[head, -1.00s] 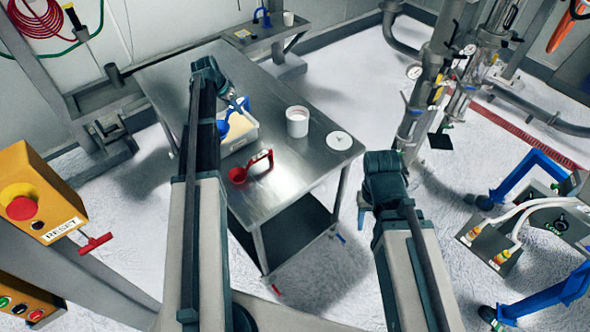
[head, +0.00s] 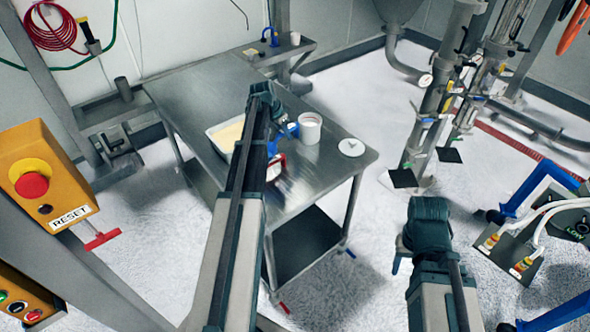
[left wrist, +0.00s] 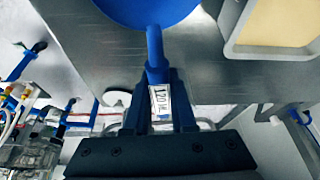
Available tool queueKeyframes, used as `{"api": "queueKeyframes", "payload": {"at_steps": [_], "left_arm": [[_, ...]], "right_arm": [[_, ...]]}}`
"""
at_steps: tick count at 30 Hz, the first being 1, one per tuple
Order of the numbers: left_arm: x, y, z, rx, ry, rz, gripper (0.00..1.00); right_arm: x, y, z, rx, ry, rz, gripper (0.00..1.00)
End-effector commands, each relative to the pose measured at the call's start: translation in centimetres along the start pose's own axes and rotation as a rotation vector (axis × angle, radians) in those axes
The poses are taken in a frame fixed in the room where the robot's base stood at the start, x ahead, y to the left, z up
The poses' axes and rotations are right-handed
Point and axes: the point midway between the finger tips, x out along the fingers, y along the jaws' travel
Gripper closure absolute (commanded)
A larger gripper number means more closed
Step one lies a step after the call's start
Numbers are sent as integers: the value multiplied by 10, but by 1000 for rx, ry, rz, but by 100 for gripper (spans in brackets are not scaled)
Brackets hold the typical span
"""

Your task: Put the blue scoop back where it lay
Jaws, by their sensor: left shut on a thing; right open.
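The blue scoop (head: 290,130) is held over the steel table, between the powder tray and the white tub in the head view. My left gripper (head: 277,118) is shut on its handle. In the left wrist view the handle (left wrist: 154,50) runs down between my jaws, with a "120 ML" label showing; the bowl is cut off at the top edge. I cannot tell how high the scoop is above the table. My right gripper (head: 408,246) is open, out over the floor right of the table; its fingers are mostly hidden.
A tray of pale yellow powder (head: 212,133) stands left of my left arm. A white tub (head: 311,122) and a round white lid (head: 352,147) are to the right. A red scoop (head: 273,171) is partly hidden by my arm. The table's front right (head: 325,172) is clear.

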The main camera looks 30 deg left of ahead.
Motion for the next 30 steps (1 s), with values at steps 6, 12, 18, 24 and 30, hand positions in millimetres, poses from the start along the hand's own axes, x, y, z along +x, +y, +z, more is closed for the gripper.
{"api": "queueKeyframes", "payload": {"at_steps": [6,12,18,24,30], "left_arm": [[-7,31,21,21,0,9,100],[-24,90,62,67,0,27,100],[-34,126,87,101,1,42,100],[-31,125,86,103,0,43,100],[-21,125,90,102,0,42,100]], "right_arm": [[2,0,0,0,0,0,50],[2,0,0,0,0,0,50],[2,0,0,0,0,0,50],[4,0,0,0,0,0,50],[15,-1,-1,0,0,0,50]]}}
